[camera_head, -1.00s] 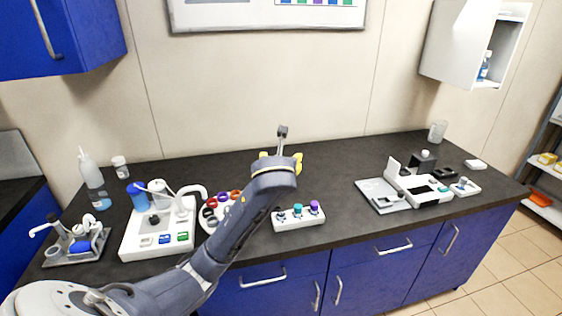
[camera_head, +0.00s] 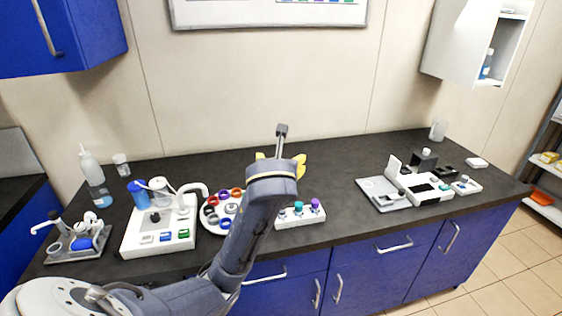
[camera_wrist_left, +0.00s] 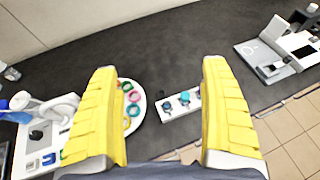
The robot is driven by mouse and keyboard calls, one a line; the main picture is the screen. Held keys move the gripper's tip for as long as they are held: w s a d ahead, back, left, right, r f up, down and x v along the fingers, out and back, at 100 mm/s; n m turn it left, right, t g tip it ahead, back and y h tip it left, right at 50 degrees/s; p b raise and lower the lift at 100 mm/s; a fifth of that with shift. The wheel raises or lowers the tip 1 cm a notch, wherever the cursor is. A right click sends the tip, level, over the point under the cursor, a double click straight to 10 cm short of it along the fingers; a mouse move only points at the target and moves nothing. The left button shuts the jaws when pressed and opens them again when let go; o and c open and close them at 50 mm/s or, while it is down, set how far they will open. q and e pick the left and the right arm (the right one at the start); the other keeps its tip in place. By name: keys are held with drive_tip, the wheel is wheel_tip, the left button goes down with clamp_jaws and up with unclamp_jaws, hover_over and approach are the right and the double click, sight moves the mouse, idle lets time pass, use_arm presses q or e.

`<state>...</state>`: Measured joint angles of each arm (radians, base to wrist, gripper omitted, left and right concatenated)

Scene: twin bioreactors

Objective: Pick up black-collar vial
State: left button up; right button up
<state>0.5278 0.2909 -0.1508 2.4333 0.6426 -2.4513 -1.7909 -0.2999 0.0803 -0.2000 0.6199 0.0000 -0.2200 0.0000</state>
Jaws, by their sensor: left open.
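A white vial rack (camera_head: 302,220) stands near the front edge of the counter. It holds a dark-collared vial (camera_head: 282,214), a teal-collared vial (camera_head: 298,208) and a purple-collared vial (camera_head: 315,204). In the left wrist view the dark-collared vial (camera_wrist_left: 167,106) and the teal one (camera_wrist_left: 185,98) show between my fingers; the right finger hides the rack's right end. My left gripper (camera_head: 281,161) has yellow fingers spread wide, empty, above the counter and apart from the rack. It also shows in the left wrist view (camera_wrist_left: 162,115). My right gripper is out of view.
A round white tray with coloured rings (camera_head: 209,228) lies left of the rack, partly behind my arm. A white device (camera_head: 132,238) and a bottle (camera_head: 96,185) stand farther left. White equipment (camera_head: 385,203) stands at the right. The counter between it and the rack is clear.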

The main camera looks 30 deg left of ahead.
use_arm(q)
drive_tip(key=shift+s+d+r, duration=0.1)
drive_tip(key=shift+s+r, duration=0.05)
drive_tip(key=shift+s, duration=0.15)
drive_tip(key=c, duration=0.7)
drive_tip(key=shift+o, duration=0.2)
